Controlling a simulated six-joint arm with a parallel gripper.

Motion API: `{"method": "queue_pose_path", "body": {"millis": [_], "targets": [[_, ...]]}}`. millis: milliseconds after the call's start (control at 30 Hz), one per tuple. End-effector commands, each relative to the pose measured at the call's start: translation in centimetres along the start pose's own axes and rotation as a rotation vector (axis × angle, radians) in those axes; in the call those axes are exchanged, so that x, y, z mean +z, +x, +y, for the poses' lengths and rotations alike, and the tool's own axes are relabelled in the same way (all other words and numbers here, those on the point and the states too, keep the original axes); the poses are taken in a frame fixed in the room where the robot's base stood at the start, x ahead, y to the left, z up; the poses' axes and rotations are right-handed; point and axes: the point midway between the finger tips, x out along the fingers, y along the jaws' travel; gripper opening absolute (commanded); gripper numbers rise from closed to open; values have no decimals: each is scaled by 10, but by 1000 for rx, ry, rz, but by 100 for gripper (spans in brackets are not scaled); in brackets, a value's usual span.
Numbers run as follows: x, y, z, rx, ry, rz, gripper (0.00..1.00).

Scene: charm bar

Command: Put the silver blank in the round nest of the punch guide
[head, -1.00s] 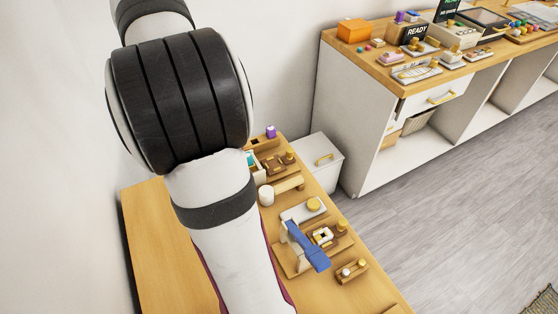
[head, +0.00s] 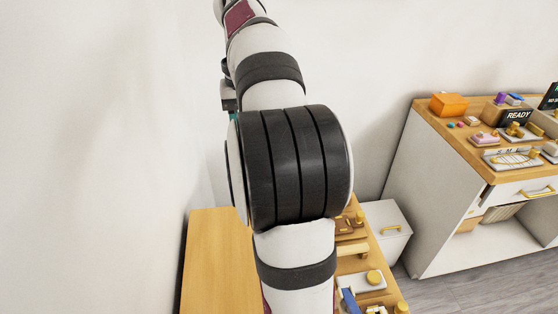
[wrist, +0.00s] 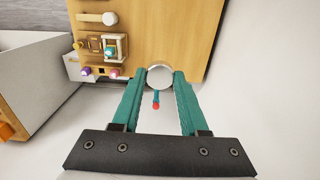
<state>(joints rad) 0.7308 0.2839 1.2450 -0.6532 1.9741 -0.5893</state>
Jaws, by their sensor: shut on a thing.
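The silver blank (wrist: 160,79) is a round pale metal disc. It is pinched between the teal fingertips of my gripper (wrist: 160,76) in the wrist view, just past the edge of the wooden bench. In the head view my arm hides most of the gripper; only a bit of teal shows beside the arm. I cannot make out the punch guide or its round nest for sure. A blue lever (head: 349,301) shows partly behind my arm at the bottom of the head view, and what lies under it is hidden.
The wooden bench (head: 215,260) has a clear left part. Wooden fixtures with coloured pegs (wrist: 102,47) stand on it. A small teal piece with a red tip (wrist: 156,104) shows between my fingers. A white bin (head: 385,225) and a counter (head: 440,200) stand to the right.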

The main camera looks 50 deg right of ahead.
Motion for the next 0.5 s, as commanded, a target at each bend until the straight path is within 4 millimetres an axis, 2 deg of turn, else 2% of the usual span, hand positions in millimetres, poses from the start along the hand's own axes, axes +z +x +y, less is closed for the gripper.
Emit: {"method": "queue_pose_path", "body": {"millis": [167,300,500], "targets": [[-33,50,49,12,318,-14,3],[-56,105,103,17,656,-17,3],[-68,193,188,9,1190,-13,3]]}}
